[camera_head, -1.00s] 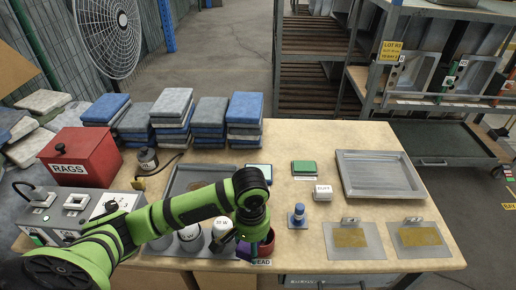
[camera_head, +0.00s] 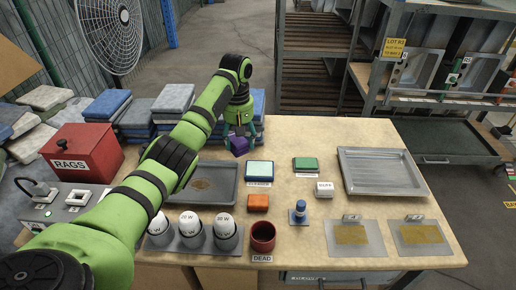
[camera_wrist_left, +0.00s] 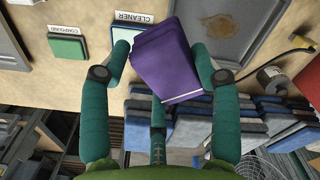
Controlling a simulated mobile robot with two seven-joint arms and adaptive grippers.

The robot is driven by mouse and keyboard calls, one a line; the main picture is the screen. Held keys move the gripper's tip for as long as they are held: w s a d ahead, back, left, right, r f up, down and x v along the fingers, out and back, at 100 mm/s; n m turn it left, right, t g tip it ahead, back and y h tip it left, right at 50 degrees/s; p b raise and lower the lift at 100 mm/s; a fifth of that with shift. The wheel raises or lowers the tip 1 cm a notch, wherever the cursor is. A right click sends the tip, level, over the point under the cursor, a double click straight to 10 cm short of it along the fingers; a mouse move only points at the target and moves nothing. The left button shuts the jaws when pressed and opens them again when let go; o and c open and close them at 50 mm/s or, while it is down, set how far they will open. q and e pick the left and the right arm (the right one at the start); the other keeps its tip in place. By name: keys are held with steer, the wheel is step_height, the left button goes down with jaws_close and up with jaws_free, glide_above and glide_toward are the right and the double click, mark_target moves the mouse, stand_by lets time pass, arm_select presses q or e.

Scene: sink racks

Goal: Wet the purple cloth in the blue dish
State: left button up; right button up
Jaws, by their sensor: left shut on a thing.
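My left gripper (camera_head: 240,132) is shut on the purple cloth (camera_head: 238,147), a block-shaped folded pad. In the left wrist view the cloth (camera_wrist_left: 168,62) sits between the fingers of my left gripper (camera_wrist_left: 162,57). The gripper is above the back part of the table, behind and left of the blue dish. The blue dish (camera_head: 259,170) has a pale inside and a label reading CLEANER; the dish shows in the left wrist view too (camera_wrist_left: 124,34). The cloth is apart from the dish. My right gripper is not in view.
A green dish (camera_head: 305,164) stands right of the blue one, an orange block (camera_head: 258,203) in front. A stained tray (camera_head: 205,190) lies left. A red cup (camera_head: 263,236) labelled DEAD and several white cylinders (camera_head: 190,225) stand at the front. Folded rags (camera_head: 138,118) are stacked behind.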

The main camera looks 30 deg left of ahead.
arm_select(q)
steer(key=w+m, duration=0.1)
steer(key=m, duration=0.6)
steer(key=w+d+r+m, duration=0.1)
steer(key=m, duration=0.6)
steer(key=w+r+m, duration=0.1)
steer(key=w+m, duration=0.1)
steer(key=m, duration=0.5)
steer(key=shift+w+d+r+m, duration=0.1)
steer(key=shift+d+r+m, duration=0.15)
steer(key=shift+d+m, duration=0.1)
steer(key=shift+m, duration=0.45)
steer(key=shift+r+m, duration=0.1)
steer(key=shift+m, duration=0.3)
steer(key=c, duration=0.4)
steer(key=shift+m, duration=0.3)
